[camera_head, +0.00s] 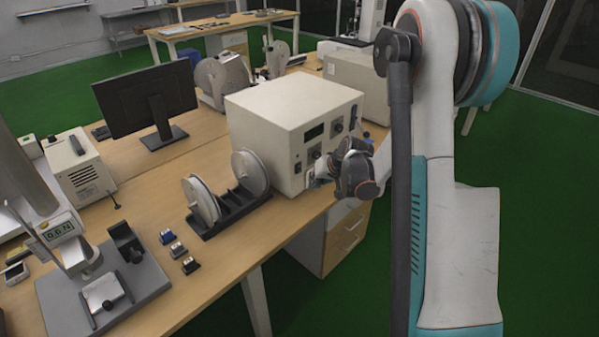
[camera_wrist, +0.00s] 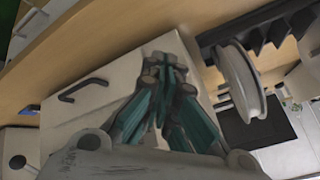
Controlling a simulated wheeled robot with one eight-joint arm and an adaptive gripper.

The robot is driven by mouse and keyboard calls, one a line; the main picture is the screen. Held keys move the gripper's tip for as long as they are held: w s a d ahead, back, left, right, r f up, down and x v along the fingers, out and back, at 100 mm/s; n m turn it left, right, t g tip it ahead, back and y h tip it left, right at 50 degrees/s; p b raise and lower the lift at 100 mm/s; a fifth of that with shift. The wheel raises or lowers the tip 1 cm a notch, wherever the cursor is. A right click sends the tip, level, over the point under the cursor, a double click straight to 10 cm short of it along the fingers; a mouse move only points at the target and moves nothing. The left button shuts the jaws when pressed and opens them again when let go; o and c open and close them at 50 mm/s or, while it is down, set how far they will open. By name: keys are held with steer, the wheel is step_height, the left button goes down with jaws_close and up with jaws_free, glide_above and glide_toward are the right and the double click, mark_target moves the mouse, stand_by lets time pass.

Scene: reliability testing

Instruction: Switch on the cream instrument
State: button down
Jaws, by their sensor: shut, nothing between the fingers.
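The large cream instrument (camera_head: 268,110) stands on the wooden bench near its right edge. Its front panel faces right, with a dark display (camera_head: 314,132), knobs and a small dark switch-like part (camera_head: 297,167) low on the left. My gripper (camera_head: 312,180) is shut and empty at the lower part of this panel; its wrist hides part of the panel. I cannot tell whether the fingertips touch it. In the wrist view the teal fingers (camera_wrist: 165,70) are together in front of a cream surface (camera_wrist: 60,112) with a black handle (camera_wrist: 84,89).
A two-reel stand (camera_head: 232,208) sits left of the instrument. A black monitor (camera_head: 146,100), a smaller cream box (camera_head: 80,172) and a grey test stand (camera_head: 140,275) are farther left. Another cream box (camera_head: 357,72) stands behind. Drawers (camera_head: 344,238) are under the bench.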

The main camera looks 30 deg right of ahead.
steer(key=shift+w+a+f, duration=0.1)
steer(key=shift+w+a, duration=0.15)
steer(key=shift+w, duration=0.45)
steer(key=shift+w+a+f, duration=0.1)
steer(key=shift+w+a, duration=0.15)
steer(key=shift+w, duration=0.45)
steer(key=shift+w+b, duration=0.15)
steer(key=shift+b, duration=0.2)
steer(key=shift+w+a, duration=0.15)
steer(key=shift+w, duration=0.1)
steer(key=shift+w+a, duration=0.1)
steer(key=shift+w, duration=0.15)
stand_by(0.8)
steer(key=shift+s, duration=0.15)
steer(key=shift+s+d, duration=0.25)
steer(key=shift+s, duration=0.3)
steer(key=s, duration=0.1)
steer(key=s+d, duration=0.1)
steer(key=s, duration=0.2)
steer(key=shift+s+d+r+b, duration=0.35)
stand_by(0.3)
